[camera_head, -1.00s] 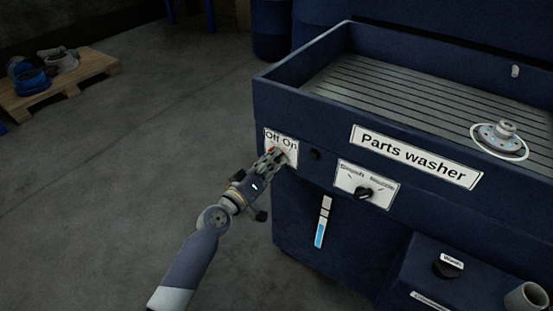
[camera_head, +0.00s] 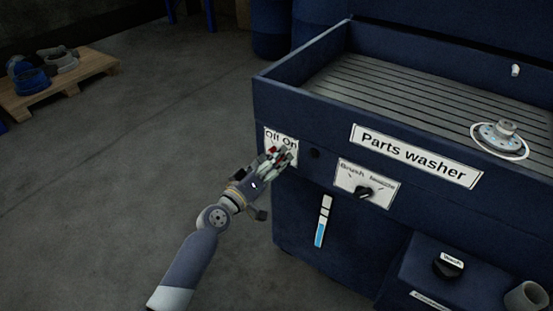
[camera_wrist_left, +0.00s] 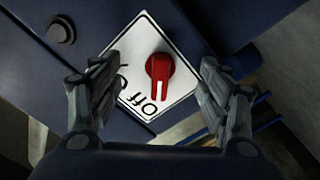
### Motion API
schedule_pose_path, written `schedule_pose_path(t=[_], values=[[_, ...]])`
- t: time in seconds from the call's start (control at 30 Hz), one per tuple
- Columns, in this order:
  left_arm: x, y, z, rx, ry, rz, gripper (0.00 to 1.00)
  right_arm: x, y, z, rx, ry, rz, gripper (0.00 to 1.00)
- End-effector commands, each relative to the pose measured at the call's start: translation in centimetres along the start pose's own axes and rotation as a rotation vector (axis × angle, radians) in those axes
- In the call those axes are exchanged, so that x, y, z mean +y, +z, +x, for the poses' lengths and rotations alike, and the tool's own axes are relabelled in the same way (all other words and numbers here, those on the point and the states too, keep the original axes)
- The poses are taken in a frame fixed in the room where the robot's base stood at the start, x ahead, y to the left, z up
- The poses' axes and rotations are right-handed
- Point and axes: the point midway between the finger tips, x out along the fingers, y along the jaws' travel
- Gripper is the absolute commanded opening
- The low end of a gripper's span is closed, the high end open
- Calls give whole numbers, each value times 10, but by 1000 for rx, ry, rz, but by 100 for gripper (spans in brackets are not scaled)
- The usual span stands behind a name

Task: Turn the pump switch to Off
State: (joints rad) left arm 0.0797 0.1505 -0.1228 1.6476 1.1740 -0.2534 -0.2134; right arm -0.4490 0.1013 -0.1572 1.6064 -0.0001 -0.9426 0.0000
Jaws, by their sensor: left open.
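The red pump switch knob (camera_wrist_left: 160,72) sits on a white plate (camera_wrist_left: 187,82) lettered Off and On, on the washer's front. In the left wrist view its ridge, with a white mark, points down toward the Off lettering. The On lettering is partly hidden by a finger. My left gripper (camera_wrist_left: 158,92) is open, one finger on each side of the knob, with gaps between. In the head view my left gripper (camera_head: 277,158) is in front of the Off/On plate (camera_head: 270,134) and mostly covers the knob. My right gripper is not in view.
The blue parts washer (camera_head: 420,190) has a Brush/Nozzle selector (camera_head: 364,192) and a dark button (camera_head: 314,154) right of the plate. A ribbed tray top (camera_head: 420,90) holds a metal part (camera_head: 500,135). A pallet (camera_head: 65,85) stands far left. Open floor lies left.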

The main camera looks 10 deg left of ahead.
Motion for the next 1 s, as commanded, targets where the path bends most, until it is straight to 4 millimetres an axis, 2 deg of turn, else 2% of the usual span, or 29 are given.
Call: schedule_pose_path(t=[0.5,0.7,1.0], values=[[-1,1,-66,-2,-1,2,70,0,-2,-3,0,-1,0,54],[0,0,-70,0,0,0,70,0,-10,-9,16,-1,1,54],[0,0,-70,0,0,0,70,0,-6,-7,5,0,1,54]])
